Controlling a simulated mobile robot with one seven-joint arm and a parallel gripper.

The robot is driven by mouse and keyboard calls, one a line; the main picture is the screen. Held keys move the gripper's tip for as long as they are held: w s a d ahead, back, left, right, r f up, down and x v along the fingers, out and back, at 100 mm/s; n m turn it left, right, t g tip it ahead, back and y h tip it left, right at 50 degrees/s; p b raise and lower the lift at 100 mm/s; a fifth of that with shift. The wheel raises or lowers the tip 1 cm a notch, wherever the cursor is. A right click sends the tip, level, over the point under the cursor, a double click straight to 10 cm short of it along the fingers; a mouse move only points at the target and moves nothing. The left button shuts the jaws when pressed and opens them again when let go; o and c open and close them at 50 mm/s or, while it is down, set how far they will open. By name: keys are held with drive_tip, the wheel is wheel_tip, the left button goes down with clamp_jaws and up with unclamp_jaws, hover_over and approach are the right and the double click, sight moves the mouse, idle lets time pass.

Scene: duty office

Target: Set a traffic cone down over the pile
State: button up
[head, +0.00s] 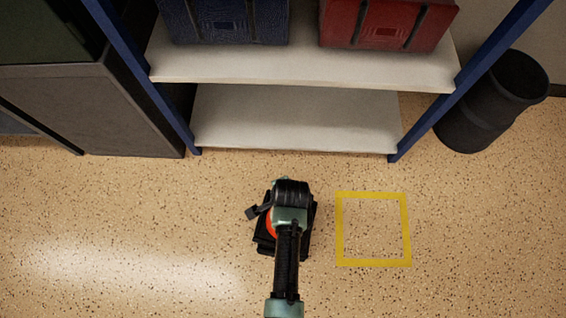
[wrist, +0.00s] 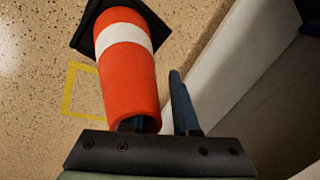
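An orange traffic cone (wrist: 127,75) with a white band and black square base (wrist: 84,32) fills the upper left of the wrist view. Its narrow end is towards my gripper (wrist: 160,105). One dark finger shows at that end, partly hidden by the cone. The other finger stands along its right side, with a narrow gap visible. I cannot tell whether the fingers grip it or whether its base touches the floor. In the head view my gripper (head: 285,205) hides most of the cone (head: 270,222). No pile is visible; anything under the cone is hidden.
An empty yellow taped square (head: 340,230) lies on the floor to the right. Behind stands a shelf rack (head: 300,120) with blue (head: 225,20) and red (head: 385,25) cases. A black bin (head: 490,105) and a grey cabinet (head: 100,105) flank it. The front floor is clear.

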drive_tip(key=shift+g, duration=0.5)
drive_tip(key=s+f, duration=0.3)
drive_tip(key=s, duration=0.1)
drive_tip(key=shift+f, duration=0.4)
drive_tip(key=shift+r, duration=0.1)
drive_tip(key=shift+r+p, duration=0.3)
drive_tip(key=shift+r, duration=0.05)
wheel_tip(320, 180, up, 15)
drive_tip(key=d+t+p, duration=0.1)
drive_tip(key=p, duration=0.6)
drive_tip(key=shift+w+r, duration=0.2)
drive_tip(key=shift+w, duration=0.05)
